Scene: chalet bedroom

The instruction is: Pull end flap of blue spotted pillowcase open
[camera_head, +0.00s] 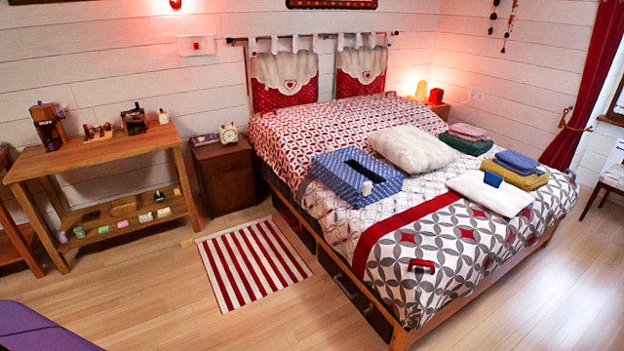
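The blue spotted pillowcase (338,187) lies on the bed, left of a cream pillow (413,148). A long dark slot shows in its upper face. The end flap cannot be made out at this size. Neither of my grippers is in view.
The bed (395,222) has a patterned cover and drawers beneath. Folded cloths (516,167) and a white folded piece (490,192) lie at right. A nightstand (224,172), a wooden console table (100,155) and a striped rug (251,262) stand left. Floor at front is clear.

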